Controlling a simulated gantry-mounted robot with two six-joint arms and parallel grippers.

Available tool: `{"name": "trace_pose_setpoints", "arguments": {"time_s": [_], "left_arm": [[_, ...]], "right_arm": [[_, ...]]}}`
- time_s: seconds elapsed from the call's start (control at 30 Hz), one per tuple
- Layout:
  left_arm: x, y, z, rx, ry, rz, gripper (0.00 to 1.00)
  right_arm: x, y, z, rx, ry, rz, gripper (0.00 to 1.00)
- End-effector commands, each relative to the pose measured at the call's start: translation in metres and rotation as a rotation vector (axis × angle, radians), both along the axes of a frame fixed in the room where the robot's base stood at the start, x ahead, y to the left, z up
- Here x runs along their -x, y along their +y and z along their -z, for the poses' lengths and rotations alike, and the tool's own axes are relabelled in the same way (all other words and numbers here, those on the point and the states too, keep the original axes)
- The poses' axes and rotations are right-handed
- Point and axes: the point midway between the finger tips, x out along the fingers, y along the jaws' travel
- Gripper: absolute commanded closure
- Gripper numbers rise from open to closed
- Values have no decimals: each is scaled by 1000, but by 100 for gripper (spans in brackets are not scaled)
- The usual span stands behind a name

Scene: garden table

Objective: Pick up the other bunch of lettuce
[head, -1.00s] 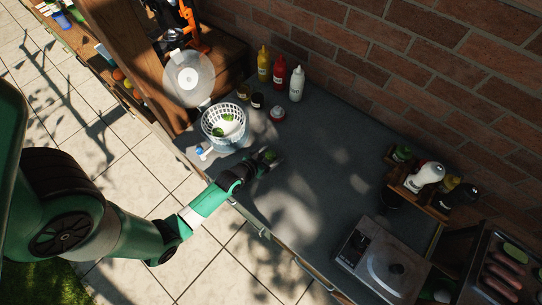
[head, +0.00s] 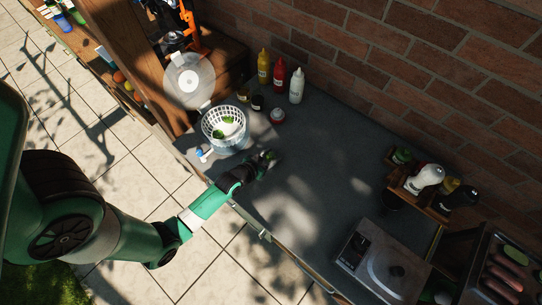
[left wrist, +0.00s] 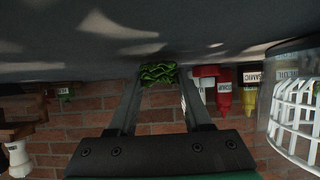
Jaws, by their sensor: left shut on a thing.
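A small green bunch of lettuce (left wrist: 158,73) is between the fingertips of my left gripper (left wrist: 158,78) in the left wrist view. In the head view my left gripper (head: 264,166) is shut on this lettuce (head: 269,156), low at the counter. I cannot tell whether the lettuce still touches the counter. Other green lettuce (head: 228,120) lies inside the white basket (head: 211,115), a little up and left of the gripper. The basket also shows at the right edge of the left wrist view (left wrist: 298,118). My right gripper is not in view.
Yellow (head: 263,64), red (head: 279,73) and white (head: 297,85) bottles and small jars stand behind the basket by the brick wall. A bottle rack (head: 424,196) and a scale-like appliance (head: 380,262) stand at the right. The middle of the grey counter (head: 320,160) is clear.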

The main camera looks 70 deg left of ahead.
Motion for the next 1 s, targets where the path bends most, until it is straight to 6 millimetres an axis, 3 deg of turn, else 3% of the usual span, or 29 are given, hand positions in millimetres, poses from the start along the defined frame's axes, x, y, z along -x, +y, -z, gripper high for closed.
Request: {"name": "trace_pose_setpoints", "arguments": {"time_s": [0.2,0.43,0.53,0.7,1.0], "left_arm": [[0,0,-34,-2,-3,0,100],[54,-3,-94,0,-1,-9,100],[89,-4,-100,6,1,-17,100],[122,-7,-117,2,-2,-11,100],[140,-9,-127,0,0,-1,100]], "right_arm": [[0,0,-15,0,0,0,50],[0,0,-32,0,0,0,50],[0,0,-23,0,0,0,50],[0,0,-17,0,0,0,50],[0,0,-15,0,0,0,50]]}}
